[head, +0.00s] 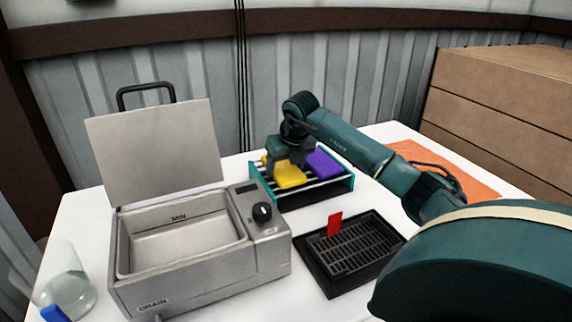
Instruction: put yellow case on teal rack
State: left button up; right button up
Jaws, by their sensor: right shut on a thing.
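The yellow case (289,176) is at the left part of the teal rack (307,196), over its light bars. I cannot tell whether it rests on the bars or is held just above them. My right gripper (282,164) reaches down from above and is shut on the yellow case, hiding its back part. A purple case (322,163) lies on the right half of the same rack, beside the yellow one. My left gripper is not in view.
A metal bath (268,262) with its lid (155,150) raised stands left of the rack. A black grid tray (350,255) with a red tag (334,224) is in front. A flask (66,275) stands at far left. An orange mat (470,178) lies behind my right arm.

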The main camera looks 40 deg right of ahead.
jog(key=shift+f, duration=0.1)
jog(key=shift+f, duration=0.15)
jog(key=o, duration=0.9)
jog(key=shift+o, duration=0.2)
jog(key=shift+r, duration=0.4)
jog(key=v, duration=1.1)
jog(key=shift+r, duration=0.35)
jog(key=shift+s, duration=0.2)
